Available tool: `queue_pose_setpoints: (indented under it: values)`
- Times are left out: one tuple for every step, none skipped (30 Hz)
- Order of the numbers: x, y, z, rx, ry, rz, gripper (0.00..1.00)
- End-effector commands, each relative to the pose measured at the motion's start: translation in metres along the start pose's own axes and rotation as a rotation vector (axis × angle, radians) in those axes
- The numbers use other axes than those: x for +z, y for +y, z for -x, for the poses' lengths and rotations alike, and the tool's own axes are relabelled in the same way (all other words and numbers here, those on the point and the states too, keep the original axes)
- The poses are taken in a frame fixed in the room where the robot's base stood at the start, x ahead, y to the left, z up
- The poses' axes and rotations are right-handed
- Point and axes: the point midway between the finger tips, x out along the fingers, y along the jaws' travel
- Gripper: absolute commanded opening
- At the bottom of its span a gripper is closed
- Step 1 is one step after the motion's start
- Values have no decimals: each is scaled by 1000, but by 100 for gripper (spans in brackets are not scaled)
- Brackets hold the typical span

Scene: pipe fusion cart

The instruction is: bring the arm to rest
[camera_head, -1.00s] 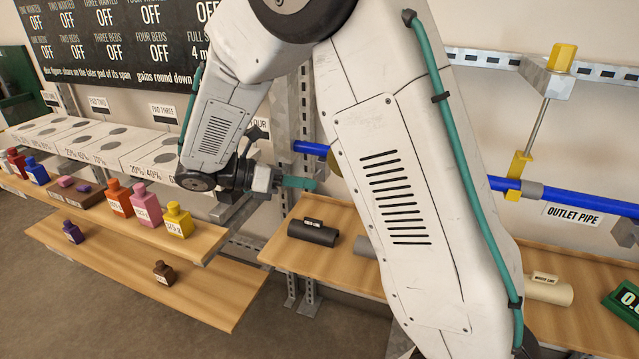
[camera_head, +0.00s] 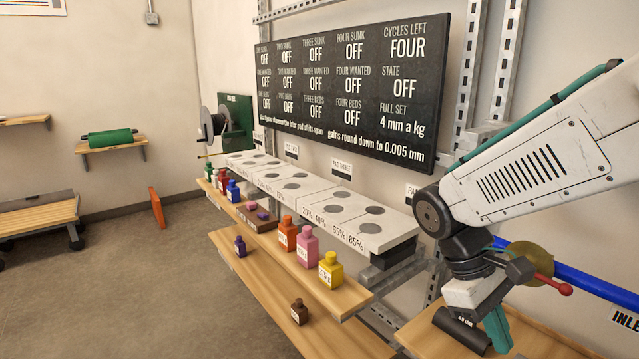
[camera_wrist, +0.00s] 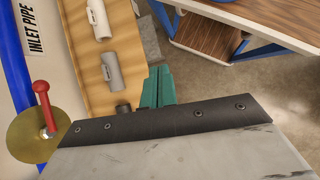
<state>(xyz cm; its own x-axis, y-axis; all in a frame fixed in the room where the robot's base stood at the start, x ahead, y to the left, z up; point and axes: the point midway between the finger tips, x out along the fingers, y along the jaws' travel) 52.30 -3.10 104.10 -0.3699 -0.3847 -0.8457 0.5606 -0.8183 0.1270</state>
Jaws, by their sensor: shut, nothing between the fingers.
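My arm comes in from the right in the head view, folded, with its wrist low beside the right end of the white block row. My gripper (camera_head: 497,330) has teal fingers and points down in front of a wooden shelf. The fingers are together with nothing visible between them. In the wrist view my gripper (camera_wrist: 158,85) also shows teal fingers close together, over the edge of the shelf (camera_wrist: 88,68). Part of the arm is cut off by the right edge of the head view.
A blue inlet pipe (camera_head: 590,284) with a brass disc (camera_head: 530,262) and red-knobbed lever (camera_head: 562,288) is close to the wrist. A dark cylinder (camera_head: 462,330) lies behind the fingers. Bottles such as the yellow one (camera_head: 331,270) stand on the left shelf. The floor at left is open.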

Motion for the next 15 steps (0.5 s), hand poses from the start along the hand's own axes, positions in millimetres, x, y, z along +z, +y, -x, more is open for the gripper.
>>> queue_pose_setpoints:
  values:
    - [13,-6,1,-32,66,-73,0]
    - [19,-11,1,-54,102,-117,0]
    - [27,-16,1,-83,149,-173,0]
    - [32,-20,2,-104,185,-214,0]
    - [38,-24,2,-124,219,-253,0]
    - [45,-29,2,-151,264,-302,0]
    - [50,-33,2,-170,297,-337,0]
    - [55,-36,3,-189,330,-370,0]
    - [61,-41,3,-211,372,-410,0]
    - [66,-43,4,-225,402,-436,0]
    - [71,-46,4,-239,430,-459,0]
    - [77,-49,4,-250,465,-483,0]
    - [81,-51,4,-258,488,-497,0]
    - [85,-52,5,-263,509,-509,0]
    - [90,-54,5,-265,532,-522,0]
